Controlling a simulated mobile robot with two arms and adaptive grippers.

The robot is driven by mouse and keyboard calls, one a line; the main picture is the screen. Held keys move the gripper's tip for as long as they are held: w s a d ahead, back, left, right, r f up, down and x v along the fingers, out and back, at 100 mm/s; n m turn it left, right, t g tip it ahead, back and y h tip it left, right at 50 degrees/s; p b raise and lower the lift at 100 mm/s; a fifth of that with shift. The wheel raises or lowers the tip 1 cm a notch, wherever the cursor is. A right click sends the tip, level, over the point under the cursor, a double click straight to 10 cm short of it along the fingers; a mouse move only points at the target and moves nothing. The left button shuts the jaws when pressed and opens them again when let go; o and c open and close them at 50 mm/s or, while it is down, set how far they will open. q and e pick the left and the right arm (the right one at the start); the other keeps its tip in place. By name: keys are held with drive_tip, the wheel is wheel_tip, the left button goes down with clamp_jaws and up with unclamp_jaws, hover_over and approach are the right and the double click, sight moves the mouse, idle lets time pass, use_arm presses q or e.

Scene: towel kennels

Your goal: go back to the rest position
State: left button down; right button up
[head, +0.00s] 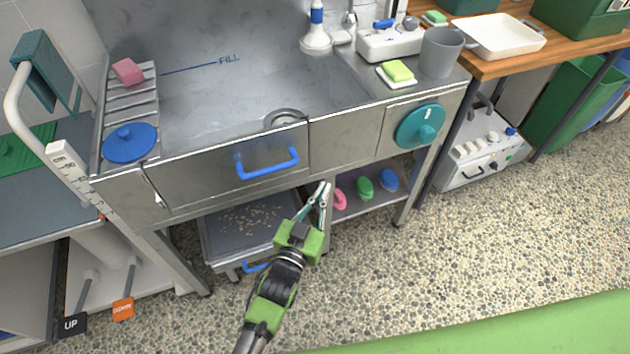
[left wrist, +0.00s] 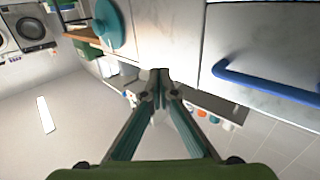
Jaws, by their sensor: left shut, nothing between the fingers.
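My left gripper (head: 322,192) is shut and empty. In the head view it is in front of the steel tub bench, below the blue drawer-style handle (head: 267,163) and to its right. In the left wrist view the fingers of my left gripper (left wrist: 158,75) meet at their tips with nothing between them. The blue handle also shows there (left wrist: 265,85), to the right of the fingers and apart from them. My right gripper is in neither view.
The steel tub (head: 235,185) has a teal round knob (head: 420,126) on its front right. A tray (head: 245,219) of small pellets sits below. Pink, green and blue brushes (head: 365,187) lie on the lower shelf. The pebbled floor (head: 420,270) in front is clear.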

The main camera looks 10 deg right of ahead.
use_arm(q)
drive_tip(key=shift+s+d, duration=0.75)
drive_tip(key=shift+s, duration=2.2)
drive_tip(key=s+a+f+g+y, duration=0.2)
drive_tip(key=s+a+f, duration=0.25)
drive_tip(key=f, duration=0.65)
drive_tip(key=s+a+f+n+g+y, duration=0.1)
drive_tip(key=s+a+f+g, duration=0.3)
drive_tip(key=f, duration=0.6)
drive_tip(key=s+a+f+g+y, duration=0.15)
drive_tip(key=s+a+f, duration=0.35)
drive_tip(key=f, duration=0.6)
drive_tip(key=s+a+f+g+y, duration=0.1)
drive_tip(key=s+a+f+g, duration=0.1)
drive_tip(key=s+a+f, duration=0.3)
drive_tip(key=s+a+f+n+g+y, duration=0.1)
drive_tip(key=s+a+f+g+y, duration=0.1)
drive_tip(key=s+a+f, duration=0.3)
drive_tip(key=s+a+f+n+g+y, duration=0.1)
drive_tip(key=s+a+f+g, duration=0.2)
drive_tip(key=s+a, duration=0.6)
drive_tip(key=s+f, duration=0.2)
drive_tip(key=s, duration=0.4)
drive_tip(key=shift+s+a, duration=0.35)
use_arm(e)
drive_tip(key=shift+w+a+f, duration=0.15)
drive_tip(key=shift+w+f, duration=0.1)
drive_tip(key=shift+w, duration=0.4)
